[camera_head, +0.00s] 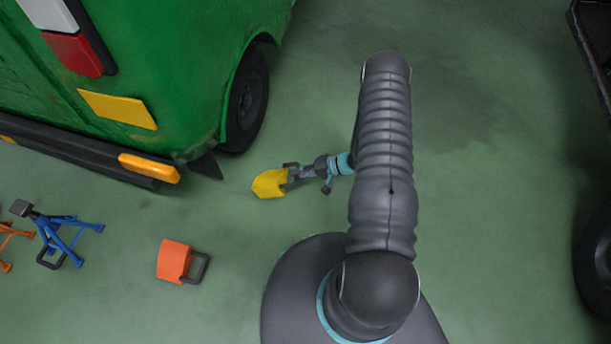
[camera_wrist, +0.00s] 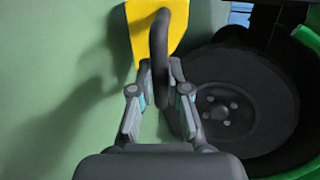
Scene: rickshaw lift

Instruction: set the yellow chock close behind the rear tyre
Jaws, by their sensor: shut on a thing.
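The yellow chock (camera_head: 268,183) is held just above or on the green floor, a short way from the rear tyre (camera_head: 246,98) of the green rickshaw (camera_head: 165,50). My gripper (camera_head: 290,174) is shut on the chock's dark handle. In the wrist view my gripper (camera_wrist: 158,90) has its fingers on the black loop handle (camera_wrist: 158,45), with the yellow chock (camera_wrist: 180,14) beyond. The tyre (camera_wrist: 262,90) stands to the right of it there. A gap shows between chock and tyre in the head view. I cannot tell whether the chock touches the floor.
An orange chock (camera_head: 172,260) with a dark handle lies on the floor at lower left. A blue jack stand (camera_head: 65,235) and an orange stand (camera_head: 10,240) are at the left edge. The rear bumper (camera_head: 80,152) overhangs the floor. Dark wheeled equipment (camera_head: 597,255) is at far right.

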